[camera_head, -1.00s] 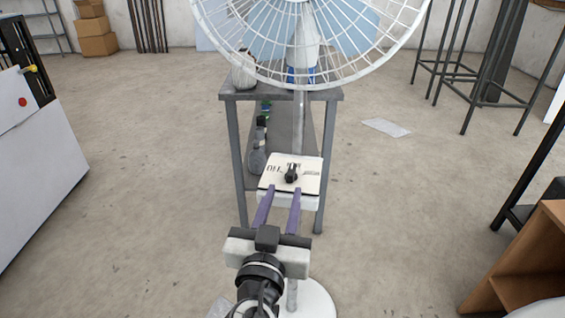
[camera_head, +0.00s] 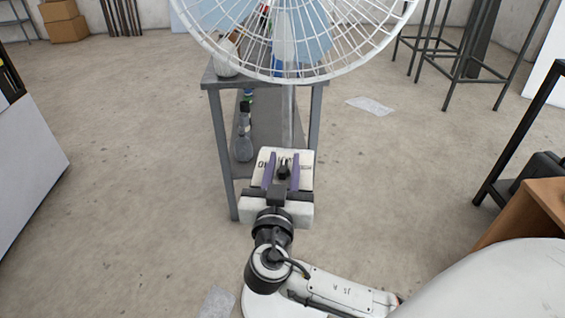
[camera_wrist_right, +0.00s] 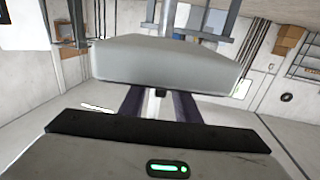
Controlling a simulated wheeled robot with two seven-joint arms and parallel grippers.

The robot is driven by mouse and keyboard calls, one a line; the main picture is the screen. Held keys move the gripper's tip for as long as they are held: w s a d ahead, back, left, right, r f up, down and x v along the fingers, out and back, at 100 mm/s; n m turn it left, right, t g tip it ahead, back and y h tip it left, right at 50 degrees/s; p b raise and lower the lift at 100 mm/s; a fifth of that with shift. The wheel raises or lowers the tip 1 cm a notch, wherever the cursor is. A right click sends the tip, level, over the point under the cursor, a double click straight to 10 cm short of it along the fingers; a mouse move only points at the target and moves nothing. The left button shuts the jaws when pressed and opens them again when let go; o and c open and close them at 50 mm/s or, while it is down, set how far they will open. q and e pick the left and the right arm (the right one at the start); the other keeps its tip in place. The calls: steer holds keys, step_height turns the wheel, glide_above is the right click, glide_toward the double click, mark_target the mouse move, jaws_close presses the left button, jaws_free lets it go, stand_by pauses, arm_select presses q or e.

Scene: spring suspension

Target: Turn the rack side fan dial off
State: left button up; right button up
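The fan's control box (camera_head: 304,160) has a white, labelled top panel with a black dial (camera_head: 284,170) on it. My right gripper (camera_head: 282,160) is over the panel, its two purple fingers apart, one on each side of the dial. Small gaps seem to show between the fingers and the dial; whether they touch it is unclear. In the right wrist view, the grey-white box (camera_wrist_right: 165,62) hides the fingertips of the right gripper (camera_wrist_right: 158,100) and the dial. The white caged fan (camera_head: 300,40) stands above the box. My left gripper is not in view.
A grey metal rack (camera_head: 222,140) stands behind the control box, with bottles (camera_head: 243,140) on its lower shelf. A wooden cabinet (camera_head: 530,215) is at the right, and a white cabinet (camera_head: 30,150) at the left.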

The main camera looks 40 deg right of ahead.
jaws_close()
